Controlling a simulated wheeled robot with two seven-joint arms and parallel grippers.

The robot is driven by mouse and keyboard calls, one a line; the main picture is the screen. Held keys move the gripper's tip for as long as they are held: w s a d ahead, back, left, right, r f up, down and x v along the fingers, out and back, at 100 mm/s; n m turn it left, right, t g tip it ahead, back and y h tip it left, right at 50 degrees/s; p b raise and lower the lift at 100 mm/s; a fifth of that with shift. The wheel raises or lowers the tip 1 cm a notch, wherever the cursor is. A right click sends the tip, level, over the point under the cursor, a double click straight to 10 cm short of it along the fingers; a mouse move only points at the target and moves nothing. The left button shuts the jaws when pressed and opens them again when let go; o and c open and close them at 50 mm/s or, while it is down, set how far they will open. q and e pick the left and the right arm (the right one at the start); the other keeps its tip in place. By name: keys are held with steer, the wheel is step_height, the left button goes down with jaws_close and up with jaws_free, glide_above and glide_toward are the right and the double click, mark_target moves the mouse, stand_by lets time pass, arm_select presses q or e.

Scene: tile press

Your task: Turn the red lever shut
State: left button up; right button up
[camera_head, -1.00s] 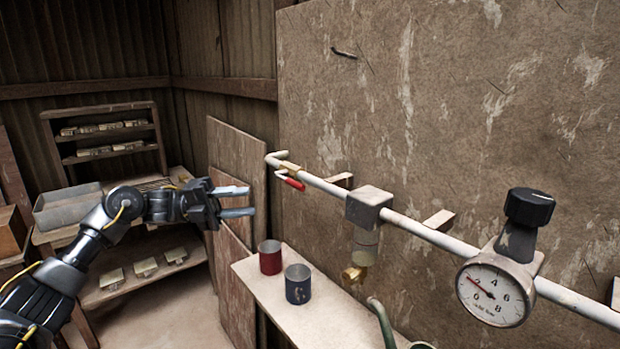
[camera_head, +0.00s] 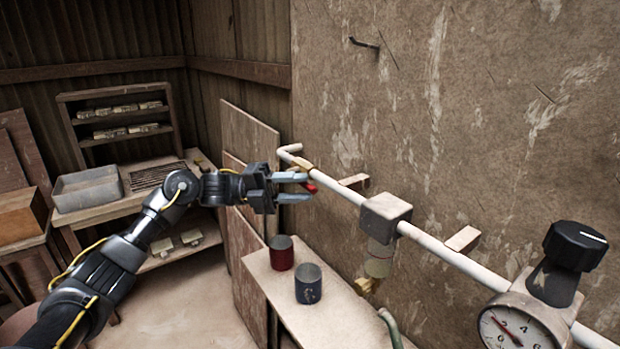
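The red lever (camera_head: 309,187) sits on a brass valve (camera_head: 305,166) near the left end of the white wall pipe (camera_head: 342,189). Only part of the lever shows, behind my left gripper's fingertips. My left gripper (camera_head: 303,187) points right with its two grey fingers apart, one above the other. The lever's red shows between and just past the fingertips. I cannot tell whether the fingers touch it. My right gripper is not in view.
A grey box (camera_head: 384,213), a dial gauge (camera_head: 512,329) and a black knob (camera_head: 575,246) are along the pipe. A grey bin (camera_head: 90,188) stands left.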

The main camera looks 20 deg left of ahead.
arm_select(q)
steer(key=shift+s+d+r+p, duration=0.1)
steer(key=shift+d+r+p, duration=0.05)
steer(key=shift+d, duration=0.35)
steer(key=shift+d+r+p, duration=0.15)
steer(key=shift+d, duration=0.35)
steer(key=shift+d+f, duration=0.1)
steer(key=shift+d, duration=0.35)
steer(key=shift+a, duration=0.1)
jaws_close()
